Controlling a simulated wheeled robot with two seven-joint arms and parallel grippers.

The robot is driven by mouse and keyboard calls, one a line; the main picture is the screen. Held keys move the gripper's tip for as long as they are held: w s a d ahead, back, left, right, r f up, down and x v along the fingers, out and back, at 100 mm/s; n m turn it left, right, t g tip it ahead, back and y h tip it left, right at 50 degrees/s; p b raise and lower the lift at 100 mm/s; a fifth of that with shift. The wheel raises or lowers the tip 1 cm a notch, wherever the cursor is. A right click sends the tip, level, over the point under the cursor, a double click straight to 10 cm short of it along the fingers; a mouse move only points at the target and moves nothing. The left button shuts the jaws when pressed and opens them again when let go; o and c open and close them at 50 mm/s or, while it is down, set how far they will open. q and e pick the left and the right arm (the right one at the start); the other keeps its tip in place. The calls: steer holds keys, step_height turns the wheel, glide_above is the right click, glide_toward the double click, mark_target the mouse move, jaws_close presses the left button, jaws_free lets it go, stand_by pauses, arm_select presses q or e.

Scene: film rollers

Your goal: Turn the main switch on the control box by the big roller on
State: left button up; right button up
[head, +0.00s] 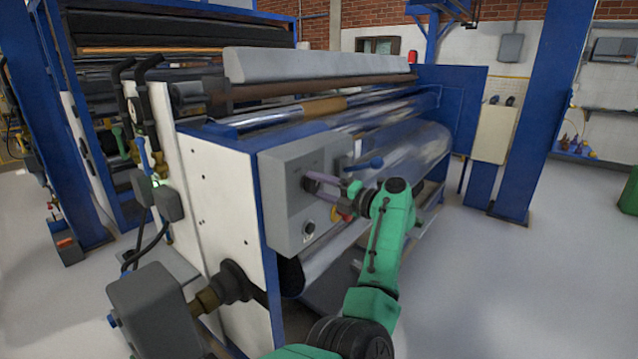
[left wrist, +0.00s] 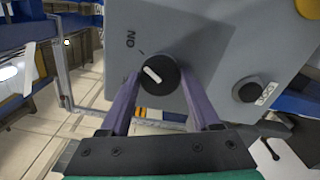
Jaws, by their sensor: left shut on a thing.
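The grey control box (head: 282,215) is on the near end of the roller machine. The main switch is a round black knob (left wrist: 168,74) with a white pointer mark, on the box face in the left wrist view. An ON label (left wrist: 130,39) and a short tick line are printed above left of it. The pointer slants toward the upper left, below the tick. My left gripper (head: 318,188) is at the box face, its purple fingers (left wrist: 157,95) on either side of the knob, shut on it. In the head view the fingers largely hide the knob. My right gripper is out of view.
A second black knob (head: 308,228) with a small label is lower on the box. A yellow and red button (head: 337,213) is close behind my gripper. The big clear-wrapped roller (head: 420,148) is behind. Floor at right is open.

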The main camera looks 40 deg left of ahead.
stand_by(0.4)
arm_select(q)
steer(key=o, duration=1.4)
steer(key=shift+d+f, duration=0.1)
steer(key=shift+d, duration=0.25)
steer(key=d+b, duration=0.2)
steer(key=d, duration=0.5)
steer(key=d+b, duration=0.3)
steer(key=d, duration=0.3)
steer(key=shift+w+d, duration=0.2)
steer(key=shift+d, duration=0.2)
